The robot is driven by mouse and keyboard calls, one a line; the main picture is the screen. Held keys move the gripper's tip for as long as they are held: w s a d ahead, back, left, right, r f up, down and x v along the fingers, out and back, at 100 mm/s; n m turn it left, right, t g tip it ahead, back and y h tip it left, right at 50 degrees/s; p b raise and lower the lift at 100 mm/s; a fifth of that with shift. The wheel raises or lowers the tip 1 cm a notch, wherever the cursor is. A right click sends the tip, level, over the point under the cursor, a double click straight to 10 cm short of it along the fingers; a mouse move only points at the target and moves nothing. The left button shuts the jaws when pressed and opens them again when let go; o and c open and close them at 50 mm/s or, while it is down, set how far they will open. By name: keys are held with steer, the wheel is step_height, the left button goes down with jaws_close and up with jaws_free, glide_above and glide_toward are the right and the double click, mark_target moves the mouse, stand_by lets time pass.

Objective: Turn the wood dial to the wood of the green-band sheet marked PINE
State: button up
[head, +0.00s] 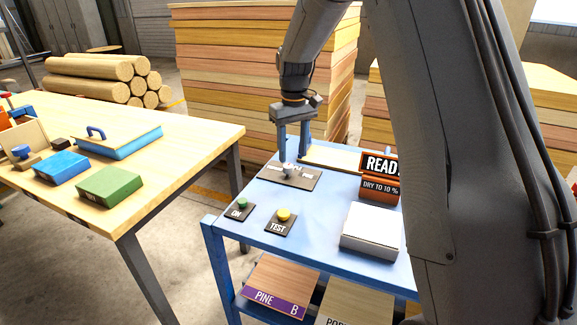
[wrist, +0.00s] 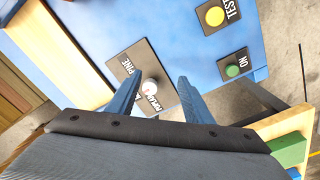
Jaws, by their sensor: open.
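The wood dial is a small pale knob (head: 289,168) on a dark plate (head: 302,181) on the blue bench. My gripper (head: 293,158) is open and points down over the dial. In the wrist view its fingers (wrist: 160,76) stand on either side of the knob; I cannot tell whether they touch it. A sheet with a purple band marked PINE B (head: 283,278) lies on the lower shelf. No green-band sheet is discernible.
A green ON button (head: 242,203), a yellow TEST button (head: 284,214), a sign with READ and DRY TO 10 % (head: 381,188) and a white box (head: 371,229) stand near the dial. A wooden table (head: 190,130) stands left.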

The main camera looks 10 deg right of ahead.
glide_above(288, 165)
steer(key=shift+f+n, duration=0.4)
steer(key=shift+f, duration=0.05)
steer(key=shift+f+p, duration=0.9)
steer(key=shift+f, duration=2.85)
steer(key=c, duration=1.1)
